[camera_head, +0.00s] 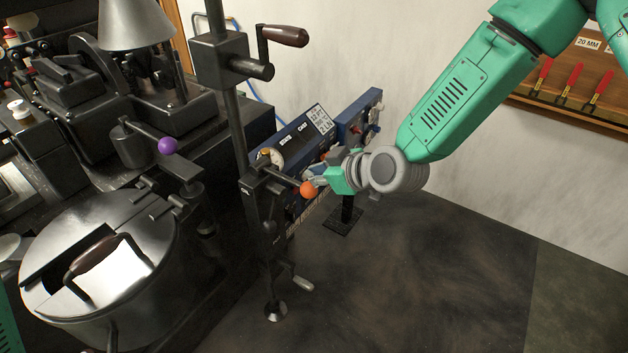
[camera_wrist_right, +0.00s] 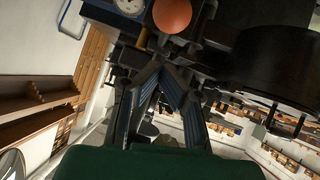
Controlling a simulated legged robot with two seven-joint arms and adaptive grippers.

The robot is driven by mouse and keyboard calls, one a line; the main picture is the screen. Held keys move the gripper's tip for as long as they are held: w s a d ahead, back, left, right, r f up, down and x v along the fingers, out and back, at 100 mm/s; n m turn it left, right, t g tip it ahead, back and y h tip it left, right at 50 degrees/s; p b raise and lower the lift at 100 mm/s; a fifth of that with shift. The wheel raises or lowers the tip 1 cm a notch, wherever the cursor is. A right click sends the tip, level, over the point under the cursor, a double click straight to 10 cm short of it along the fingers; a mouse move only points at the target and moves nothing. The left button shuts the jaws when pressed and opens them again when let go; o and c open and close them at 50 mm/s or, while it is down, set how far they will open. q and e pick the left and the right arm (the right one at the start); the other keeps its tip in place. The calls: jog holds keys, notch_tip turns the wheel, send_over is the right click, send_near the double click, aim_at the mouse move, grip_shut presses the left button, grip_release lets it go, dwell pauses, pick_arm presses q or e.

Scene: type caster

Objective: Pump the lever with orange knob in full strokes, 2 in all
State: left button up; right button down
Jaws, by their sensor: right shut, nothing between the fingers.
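The orange knob (camera_head: 308,189) is the round end of a dark lever (camera_head: 283,177) that slopes down to the right from the black upright stand. My right gripper (camera_head: 318,182) is right beside the knob in the head view. In the right wrist view the orange knob (camera_wrist_right: 172,15) lies just beyond the fingertips, and my right gripper (camera_wrist_right: 160,72) has its fingers together with nothing between them. I cannot tell whether the fingers touch the knob. My left gripper is not in view.
A lever with a purple knob (camera_head: 168,146) and a round metal lid (camera_head: 100,262) with a brown handle are at left. A crank with a brown grip (camera_head: 288,36) stands above the lever. A blue panel (camera_head: 312,135) is behind. The floor (camera_head: 420,270) at right is clear.

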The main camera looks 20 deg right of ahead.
aim_at(310, 186)
jog(key=f, duration=0.3)
jog(key=shift+w+f, duration=0.3)
jog(key=shift+w, duration=0.1)
jog(key=shift+a, duration=0.1)
jog(key=shift+d+f+b, duration=0.2)
jog(key=shift+f+b, duration=0.2)
jog(key=shift+b, duration=0.15)
notch_tip(310, 186, down, 9)
jog(key=t+y+b, duration=0.2)
jog(key=t+b, duration=0.1)
jog(key=b, duration=1)
jog(key=shift+a+r+t, duration=0.15)
jog(key=shift+r+t, duration=0.05)
jog(key=shift+t, duration=0.2)
